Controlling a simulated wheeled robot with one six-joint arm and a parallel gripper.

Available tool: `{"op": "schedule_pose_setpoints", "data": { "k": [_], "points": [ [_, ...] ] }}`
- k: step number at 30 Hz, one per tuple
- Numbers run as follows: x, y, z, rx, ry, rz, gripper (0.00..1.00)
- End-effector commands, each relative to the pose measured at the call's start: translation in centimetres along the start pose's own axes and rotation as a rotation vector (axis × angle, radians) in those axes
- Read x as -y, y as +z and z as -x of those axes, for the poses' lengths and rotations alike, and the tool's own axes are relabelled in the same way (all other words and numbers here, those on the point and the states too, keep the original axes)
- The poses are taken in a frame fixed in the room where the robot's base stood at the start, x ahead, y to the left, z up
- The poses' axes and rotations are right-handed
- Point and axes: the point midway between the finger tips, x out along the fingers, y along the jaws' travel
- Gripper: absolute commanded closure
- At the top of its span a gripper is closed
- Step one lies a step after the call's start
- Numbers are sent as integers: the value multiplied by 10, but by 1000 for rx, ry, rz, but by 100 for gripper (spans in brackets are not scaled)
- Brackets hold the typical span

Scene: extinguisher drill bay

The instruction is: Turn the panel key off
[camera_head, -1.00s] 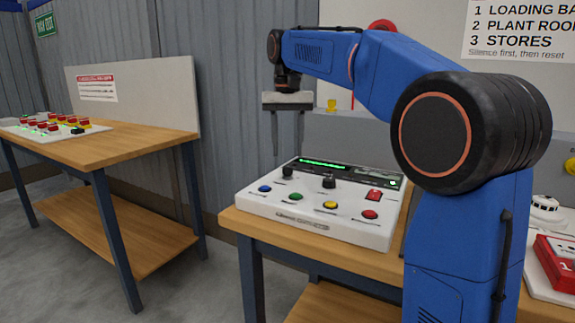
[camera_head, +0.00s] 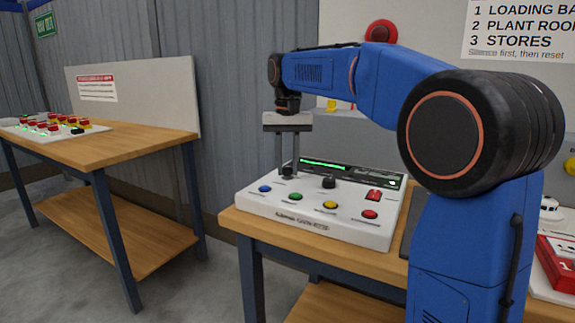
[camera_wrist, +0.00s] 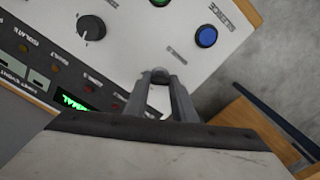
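The white alarm panel (camera_head: 258,209) lies on the wooden bench. A small dark key switch (camera_head: 287,173) is at its upper left, left of a black rotary knob (camera_head: 329,182). My gripper (camera_head: 288,168) points straight down over the key switch, its fingers drawn close together at the key. The knob also shows in the wrist view (camera_wrist: 91,27), apart from the fingers. The key's angle cannot be read.
Coloured buttons, including a blue one (camera_head: 265,189), line the panel's front. A green lit display (camera_head: 325,163) runs along its back. A red and white box (camera_head: 556,262) stands at the right. A second wooden table (camera_head: 120,145) is at the left, with clear floor between.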

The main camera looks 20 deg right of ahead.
Motion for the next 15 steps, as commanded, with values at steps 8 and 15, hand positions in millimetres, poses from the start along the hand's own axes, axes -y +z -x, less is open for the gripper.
{"op": "schedule_pose_setpoints", "data": {
  "k": [8, 15],
  "points": [
    [0, 0, 0, 0, 0, 27, 99],
    [0, 0, 0, 0, 0, 146, 99]
  ]
}}
